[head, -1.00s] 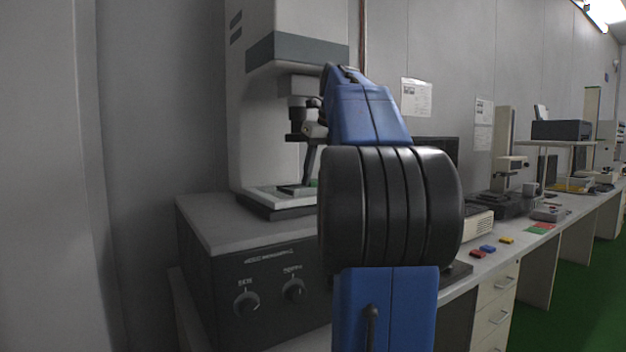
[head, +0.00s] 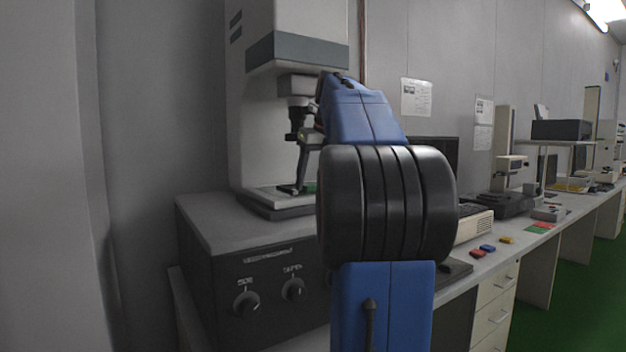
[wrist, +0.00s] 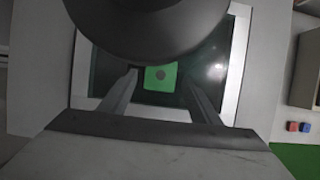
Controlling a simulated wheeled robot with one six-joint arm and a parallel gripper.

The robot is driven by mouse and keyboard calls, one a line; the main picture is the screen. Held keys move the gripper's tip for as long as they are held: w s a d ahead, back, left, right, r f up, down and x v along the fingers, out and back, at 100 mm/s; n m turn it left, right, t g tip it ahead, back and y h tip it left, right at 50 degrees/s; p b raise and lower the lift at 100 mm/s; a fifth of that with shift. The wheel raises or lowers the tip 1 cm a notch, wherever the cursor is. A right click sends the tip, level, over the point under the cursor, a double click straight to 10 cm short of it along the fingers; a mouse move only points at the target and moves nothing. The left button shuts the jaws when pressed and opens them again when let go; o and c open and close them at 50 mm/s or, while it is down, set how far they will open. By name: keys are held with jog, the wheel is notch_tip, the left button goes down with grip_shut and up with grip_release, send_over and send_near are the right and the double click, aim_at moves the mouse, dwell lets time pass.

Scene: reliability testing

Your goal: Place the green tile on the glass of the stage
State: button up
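The green tile (wrist: 161,77) has a dark round spot and lies over the dark glass (wrist: 212,62) of the stage, inside its pale frame (wrist: 236,65). In the wrist view it sits between the two fingers of my gripper (wrist: 160,84), with a narrow gap showing beside it, so the fingers look open around it. In the head view the tile (head: 311,188) is a small green sliver beside my fingers, low at the stage (head: 262,193). My arm hides the stage's right part. Whether the tile rests fully on the glass is hard to tell.
The microscope's objective (head: 297,112) and column stand close above and behind the stage. A dark control box (head: 250,275) with knobs is below.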

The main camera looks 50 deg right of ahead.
jog(key=shift+s+r, duration=0.15)
jog(key=shift+r, duration=0.3)
jog(key=s+a, duration=0.1)
jog(key=s, duration=0.3)
jog(key=s+a, duration=0.1)
jog(key=s, duration=0.7)
jog(key=shift+a+r, duration=0.2)
jog(key=shift+a, duration=0.2)
